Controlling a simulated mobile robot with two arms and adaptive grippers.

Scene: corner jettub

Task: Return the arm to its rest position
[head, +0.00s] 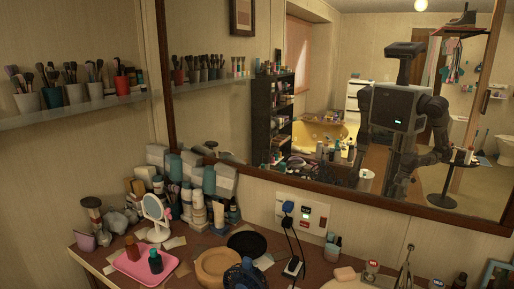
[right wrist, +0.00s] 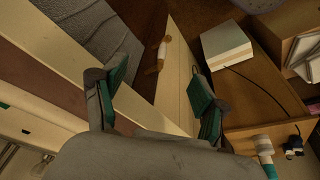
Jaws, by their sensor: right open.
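My right gripper (right wrist: 158,80) shows in the right wrist view with its two green-padded fingers spread wide apart. No object is between the fingers. Beyond them are a pale plank-like surface and a small light-brown item (right wrist: 157,54), apart from the fingers. Neither of my arms shows directly in the head view. The mirror (head: 340,170) there shows my grey body reflected, with an arm hanging bent at its side. My left gripper is not seen directly.
A cluttered counter (head: 100,258) holds a pink tray (head: 130,268), a small round mirror (head: 154,208) and several bottles. A glass shelf (head: 80,105) carries cups of brushes. In the right wrist view a white box (right wrist: 225,40) sits on a wooden surface near the right finger.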

